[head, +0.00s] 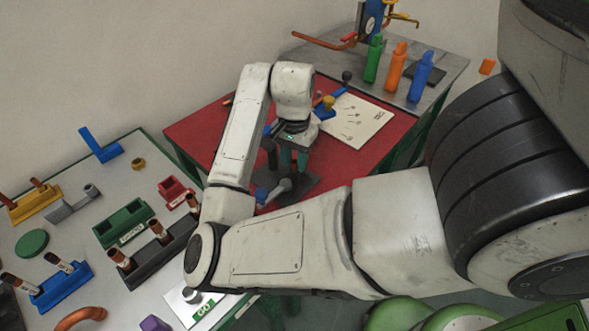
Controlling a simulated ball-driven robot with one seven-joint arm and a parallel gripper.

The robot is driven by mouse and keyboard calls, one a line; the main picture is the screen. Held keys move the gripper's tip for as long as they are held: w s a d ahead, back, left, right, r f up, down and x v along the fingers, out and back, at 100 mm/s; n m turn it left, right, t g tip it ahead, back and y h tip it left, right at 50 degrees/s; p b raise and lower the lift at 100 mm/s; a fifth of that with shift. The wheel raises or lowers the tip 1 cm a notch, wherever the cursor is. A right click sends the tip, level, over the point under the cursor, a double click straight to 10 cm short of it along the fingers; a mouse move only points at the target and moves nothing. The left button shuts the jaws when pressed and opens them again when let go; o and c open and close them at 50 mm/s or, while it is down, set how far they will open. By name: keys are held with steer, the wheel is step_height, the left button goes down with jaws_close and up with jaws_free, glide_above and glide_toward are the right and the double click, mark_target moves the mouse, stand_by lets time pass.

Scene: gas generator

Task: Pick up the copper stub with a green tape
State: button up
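Several copper stubs stand tilted in holders on the grey table at left: in a black rack (150,262), a blue holder (66,285) and a yellow holder (38,204). One stub (120,258) is at the near end of the black rack and another (157,228) is at its middle. A green tape band cannot be made out on any stub. A green holder (124,222) beside the rack shows no stub. My gripper (294,160) points down over the red table, right of the stubs and apart from them.
The red table (195,130) holds a white board (355,120) and dark tools near my gripper. Green (373,60), orange (396,67) and blue (420,77) bottles stand on the grey bench behind. A curved copper pipe (80,317) lies at the front left.

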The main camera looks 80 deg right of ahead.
steer(key=c, duration=0.6)
